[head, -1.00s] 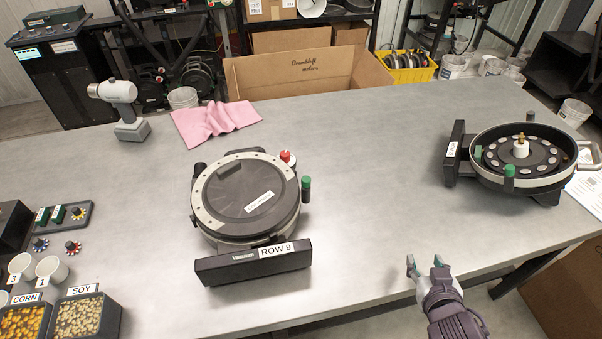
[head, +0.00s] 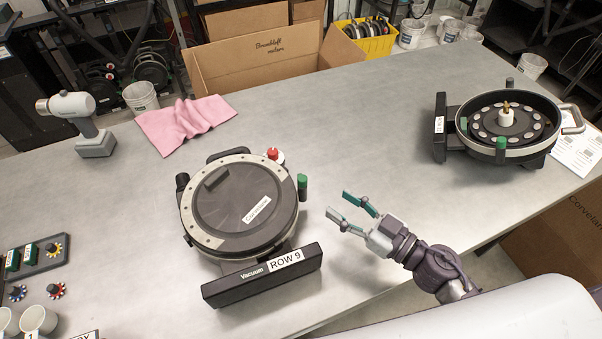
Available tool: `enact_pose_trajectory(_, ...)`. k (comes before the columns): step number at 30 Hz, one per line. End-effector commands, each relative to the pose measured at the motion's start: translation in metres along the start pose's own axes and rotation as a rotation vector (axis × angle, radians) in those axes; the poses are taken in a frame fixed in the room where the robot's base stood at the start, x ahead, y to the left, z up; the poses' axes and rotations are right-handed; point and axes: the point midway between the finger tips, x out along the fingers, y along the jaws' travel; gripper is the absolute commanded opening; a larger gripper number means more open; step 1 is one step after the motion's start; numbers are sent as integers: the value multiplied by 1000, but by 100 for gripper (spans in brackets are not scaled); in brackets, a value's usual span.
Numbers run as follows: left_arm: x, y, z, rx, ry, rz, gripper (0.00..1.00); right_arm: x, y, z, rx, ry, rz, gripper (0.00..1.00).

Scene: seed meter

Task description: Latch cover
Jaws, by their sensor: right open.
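The ROW 9 seed meter (head: 262,274) sits on the grey table at centre, its round dark cover (head: 235,205) lying on top. A green-topped post (head: 302,187) stands at the cover's right edge and a red knob (head: 272,154) at its upper right. Whether the cover is latched cannot be told. My right gripper (head: 349,213) is open and empty, a little right of the green post and apart from the meter, fingers pointing left. My left gripper is not in view.
An open seed meter (head: 512,152) with a handle stands at the right. A pink cloth (head: 185,125) and a grey cordless tool (head: 85,122) lie at the back left. Cups (head: 38,319) and a parts tray (head: 34,255) are at the left. The table between the meters is clear.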

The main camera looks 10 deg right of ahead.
Motion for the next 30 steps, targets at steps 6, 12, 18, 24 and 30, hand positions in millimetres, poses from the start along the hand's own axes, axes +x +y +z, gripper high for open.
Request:
enact_pose_trajectory(6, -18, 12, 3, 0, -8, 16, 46, 50, 1, -6, 0, 6, 3, 49)
enact_pose_trajectory(12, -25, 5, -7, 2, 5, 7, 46, 87, 1, -4, 1, 4, 2, 49)
enact_pose_trajectory(18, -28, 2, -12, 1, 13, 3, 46, 107, 1, -2, 0, 2, 2, 49)
enact_pose_trajectory(24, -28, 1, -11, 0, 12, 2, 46, 112, 0, -1, 0, 1, 2, 49)
enact_pose_trajectory(30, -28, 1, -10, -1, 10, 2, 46, 111, 0, -1, 0, 1, 2, 42)
